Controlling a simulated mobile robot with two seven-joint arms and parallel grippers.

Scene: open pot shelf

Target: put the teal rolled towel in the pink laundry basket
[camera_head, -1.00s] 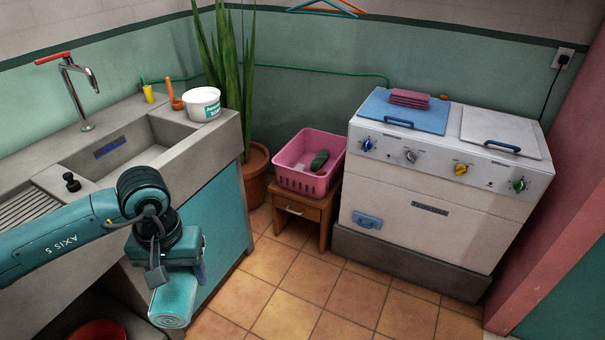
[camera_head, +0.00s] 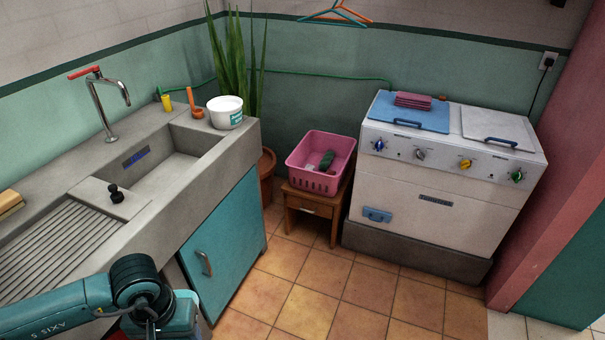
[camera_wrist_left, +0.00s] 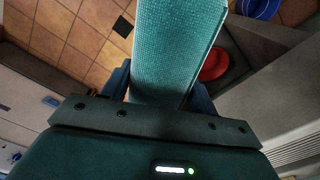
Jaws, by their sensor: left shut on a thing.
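The teal rolled towel (camera_wrist_left: 178,45) fills the upper middle of the left wrist view. My left gripper (camera_wrist_left: 160,92) is shut on it, with a blue finger on each side. In the head view my left gripper (camera_head: 178,322) is at the bottom left, in front of the sink cabinet, and the towel is mostly hidden or out of frame. The pink laundry basket (camera_head: 308,181) stands upright near the middle, well beyond and to the right of the gripper. My right gripper is not in view.
The basket stands on a small wooden stool (camera_head: 311,207) between a potted plant (camera_head: 267,180) and a white washing machine (camera_head: 440,200). The concrete sink (camera_head: 215,150) and teal cabinet (camera_head: 228,240) border the left. The tiled floor (camera_head: 340,285) in front is clear.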

